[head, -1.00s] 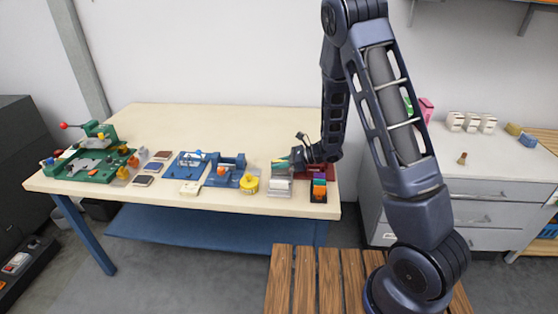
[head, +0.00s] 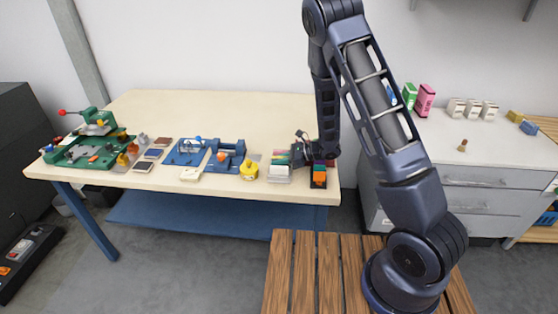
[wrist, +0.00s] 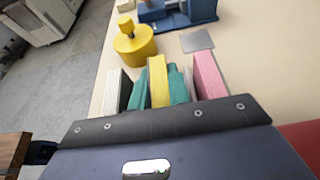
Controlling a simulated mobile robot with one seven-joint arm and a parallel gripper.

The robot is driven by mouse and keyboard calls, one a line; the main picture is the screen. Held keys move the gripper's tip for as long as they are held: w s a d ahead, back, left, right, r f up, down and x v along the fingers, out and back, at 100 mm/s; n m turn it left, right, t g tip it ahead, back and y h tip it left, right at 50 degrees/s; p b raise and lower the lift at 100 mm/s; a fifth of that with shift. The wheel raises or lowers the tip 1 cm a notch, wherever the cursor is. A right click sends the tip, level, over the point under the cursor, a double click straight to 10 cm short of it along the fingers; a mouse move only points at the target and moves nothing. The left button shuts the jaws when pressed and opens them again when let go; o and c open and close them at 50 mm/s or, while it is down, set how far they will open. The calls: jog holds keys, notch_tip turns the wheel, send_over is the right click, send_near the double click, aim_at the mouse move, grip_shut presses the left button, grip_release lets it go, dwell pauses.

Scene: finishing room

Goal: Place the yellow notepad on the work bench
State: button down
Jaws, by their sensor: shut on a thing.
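The yellow notepad (wrist: 158,82) stands upright in the wrist view, between the two teal fingers of my gripper (wrist: 160,86). My gripper is shut on it. A white pad (wrist: 116,90) stands to its left and a pink pad (wrist: 208,76) to its right, both apart from it. In the head view my gripper (head: 287,158) is at the right end of the work bench (head: 215,112), by a pale holder (head: 279,174). The notepad is too small there to make out clearly. Its lower edge is hidden in the wrist view.
An orange-topped block holder (head: 319,174) is close on the right. The back middle of the bench is clear.

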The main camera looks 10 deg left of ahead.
jog(key=shift+f, duration=0.3)
